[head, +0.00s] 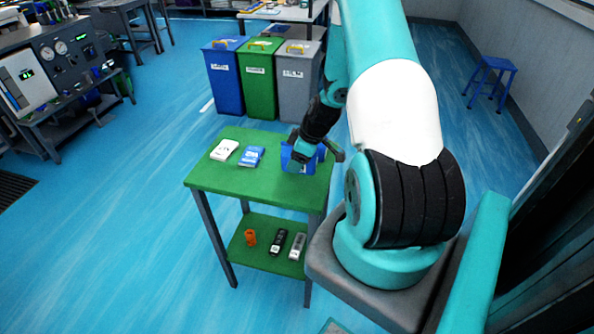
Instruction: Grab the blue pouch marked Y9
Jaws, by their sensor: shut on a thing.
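A blue pouch (251,157) with a pale marking lies flat on the green tabletop; the marking is too small to read. My gripper (302,156) is over the right part of the tabletop, to the right of that pouch and apart from it. It is shut on a blue object (288,160), which is partly hidden by the gripper. I cannot read any mark on this object, nor tell if it still touches the tabletop.
A white pouch (225,150) lies left of the blue pouch on the green table (225,183). An orange part (250,238), a black item (278,242) and a grey item (297,246) are on its lower shelf. Blue, green and grey bins (257,80) stand behind.

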